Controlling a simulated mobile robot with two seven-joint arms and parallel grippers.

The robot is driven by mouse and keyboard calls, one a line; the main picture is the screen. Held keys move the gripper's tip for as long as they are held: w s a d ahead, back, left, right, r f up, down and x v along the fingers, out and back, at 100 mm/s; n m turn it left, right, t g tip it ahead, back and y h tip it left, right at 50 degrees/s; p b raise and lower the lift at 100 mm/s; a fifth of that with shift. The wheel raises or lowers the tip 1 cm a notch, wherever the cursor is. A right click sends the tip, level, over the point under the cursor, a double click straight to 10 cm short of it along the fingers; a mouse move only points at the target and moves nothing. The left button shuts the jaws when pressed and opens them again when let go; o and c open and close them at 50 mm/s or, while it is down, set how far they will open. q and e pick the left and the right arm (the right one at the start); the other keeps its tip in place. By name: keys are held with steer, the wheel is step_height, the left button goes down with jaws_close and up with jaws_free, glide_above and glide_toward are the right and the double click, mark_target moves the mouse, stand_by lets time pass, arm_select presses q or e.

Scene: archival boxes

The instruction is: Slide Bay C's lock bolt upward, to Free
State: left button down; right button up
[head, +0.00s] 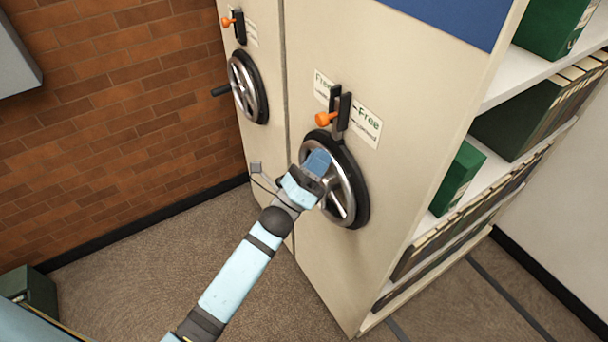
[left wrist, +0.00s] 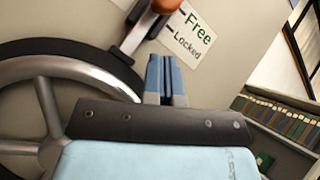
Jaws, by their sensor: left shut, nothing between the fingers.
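A lock bolt with an orange knob (head: 322,119) sits in a dark upright slot on the near cream cabinet panel. A label (head: 366,122) beside it reads Free above Locked. The knob also shows at the top edge of the left wrist view (left wrist: 166,5). I cannot tell for sure which mark it lines up with. No bay letter is readable. My left gripper (head: 318,162) is shut and empty, in front of the handwheel (head: 354,197) and below the bolt. Its blue fingertips (left wrist: 166,76) are together, apart from the knob. My right gripper is not in view.
A second cabinet to the left has its own orange knob (head: 228,22) and handwheel (head: 244,87). Open shelves with green boxes (head: 457,180) and files are on the right. A brick wall (head: 120,110) stands at the left. Carpeted floor lies in front.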

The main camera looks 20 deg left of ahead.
arm_select(q)
steer(key=shift+w+a+r+p, duration=0.2)
steer(key=shift+w+r, duration=0.05)
steer(key=shift+r, duration=0.35)
steer(key=shift+w+a+r+p, duration=0.2)
steer(key=shift+w+r, duration=0.05)
steer(key=shift+r, duration=0.35)
steer(key=shift+w+a+r+p, duration=0.2)
steer(key=shift+w+r, duration=0.05)
steer(key=shift+r, duration=0.35)
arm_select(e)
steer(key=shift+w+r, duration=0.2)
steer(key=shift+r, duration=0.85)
arm_select(q)
step_height(320, 180, up, 4)
steer(key=shift+r+p, duration=0.1)
steer(key=shift+p, duration=0.7)
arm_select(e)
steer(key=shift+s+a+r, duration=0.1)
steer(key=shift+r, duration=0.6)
